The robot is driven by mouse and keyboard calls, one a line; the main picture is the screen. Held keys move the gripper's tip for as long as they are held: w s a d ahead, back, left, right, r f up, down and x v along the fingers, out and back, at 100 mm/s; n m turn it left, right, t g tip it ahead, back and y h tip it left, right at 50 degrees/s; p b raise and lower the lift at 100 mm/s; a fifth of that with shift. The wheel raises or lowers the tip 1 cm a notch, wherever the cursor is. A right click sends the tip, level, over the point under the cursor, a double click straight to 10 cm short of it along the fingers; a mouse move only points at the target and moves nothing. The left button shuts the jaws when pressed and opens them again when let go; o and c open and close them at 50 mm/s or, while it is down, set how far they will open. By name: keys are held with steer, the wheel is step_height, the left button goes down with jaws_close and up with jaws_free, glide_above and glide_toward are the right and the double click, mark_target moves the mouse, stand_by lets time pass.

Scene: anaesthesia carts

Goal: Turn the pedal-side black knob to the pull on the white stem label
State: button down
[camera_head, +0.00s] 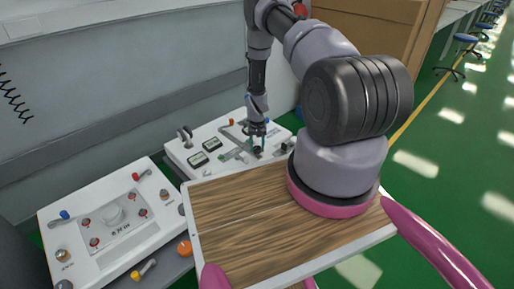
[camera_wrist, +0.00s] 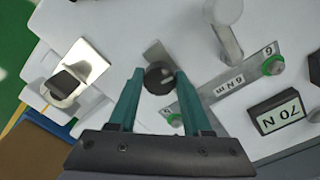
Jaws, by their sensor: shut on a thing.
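The black knob (camera_wrist: 158,77) is round and sits between the teal fingertips of my gripper (camera_wrist: 159,74), which is shut on it. A pale strip lies just beyond the knob. Left of it is a silver plate with a black pedal block (camera_wrist: 68,82). In the head view my gripper (camera_head: 257,142) is over the far white panel; the knob is hard to make out there.
Green round pieces (camera_wrist: 273,65) sit by the label strip. A nearer white panel (camera_head: 62,217) carries several knobs and levers. An orange ball (camera_head: 185,248) is at its right edge. A grey wall (camera_head: 100,115) stands behind the panels; green floor is open at right.

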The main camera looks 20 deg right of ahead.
mark_target(257, 148)
steer(key=shift+c, duration=1.7)
jaws_free()
step_height(257, 148, up, 11)
